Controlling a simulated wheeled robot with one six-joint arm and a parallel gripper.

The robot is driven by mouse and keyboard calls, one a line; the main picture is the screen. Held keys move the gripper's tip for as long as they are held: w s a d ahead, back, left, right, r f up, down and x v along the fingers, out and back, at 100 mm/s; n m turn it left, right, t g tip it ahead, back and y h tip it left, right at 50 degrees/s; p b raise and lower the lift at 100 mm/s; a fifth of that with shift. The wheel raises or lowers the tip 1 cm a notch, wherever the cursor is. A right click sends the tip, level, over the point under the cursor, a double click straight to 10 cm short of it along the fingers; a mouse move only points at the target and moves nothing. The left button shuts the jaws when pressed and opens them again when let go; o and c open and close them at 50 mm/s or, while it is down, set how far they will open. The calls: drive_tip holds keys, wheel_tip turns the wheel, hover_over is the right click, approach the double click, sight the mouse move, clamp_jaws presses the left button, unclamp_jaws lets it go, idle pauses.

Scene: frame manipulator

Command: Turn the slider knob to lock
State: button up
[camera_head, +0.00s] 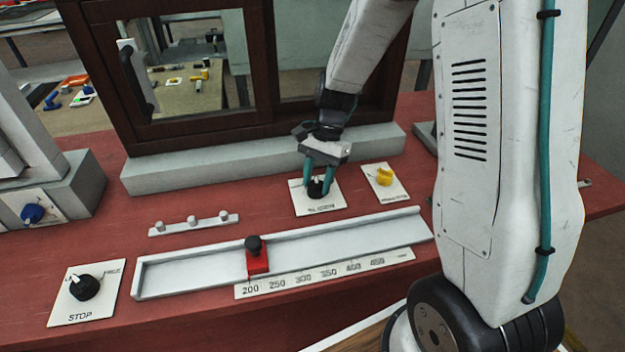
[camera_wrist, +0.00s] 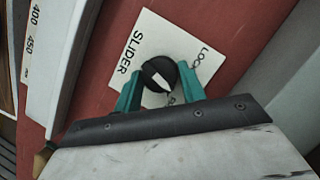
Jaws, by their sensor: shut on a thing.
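The slider knob (camera_head: 318,187) is a round black knob with a white pointer on a white plate (camera_head: 333,206). In the wrist view the knob (camera_wrist: 158,72) sits between the two teal fingers of my gripper (camera_wrist: 160,88), which is shut on it. The plate there (camera_wrist: 146,35) reads SLIDER, with a partly hidden "LOC..." label at its right. The white pointer is aimed toward the upper left of the wrist view, away from that label. In the head view my gripper (camera_head: 319,178) points down onto the knob from above.
A yellow knob (camera_head: 384,177) on its own plate stands close at right. In front lies a slider rail (camera_head: 350,240) with a red block and black handle (camera_head: 256,258) near 200. A STOP knob (camera_head: 85,287) is at lower left. A grey ledge and dark window frame (camera_head: 190,131) stand behind.

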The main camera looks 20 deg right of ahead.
drive_tip(key=n, duration=0.2)
drive_tip(key=n+g+h, duration=0.1)
drive_tip(key=n, duration=0.1)
drive_tip(key=n+h, duration=0.1)
drive_tip(key=n, duration=0.1)
drive_tip(key=shift+w+a+r+n, duration=0.1)
drive_tip(key=shift+w+a+n, duration=0.1)
drive_tip(key=shift+w+n, duration=0.15)
drive_tip(key=n+h, duration=0.1)
drive_tip(key=n, duration=0.1)
drive_tip(key=n+h, duration=0.1)
drive_tip(key=n, duration=0.2)
drive_tip(key=shift+a+g, duration=0.15)
drive_tip(key=shift+g, duration=0.15)
drive_tip(key=shift+n, duration=0.35)
drive_tip(key=o, duration=1)
drive_tip(key=shift+c, duration=0.2)
drive_tip(key=shift+s, duration=0.1)
drive_tip(key=v, duration=0.7)
drive_tip(key=shift+r, duration=0.3)
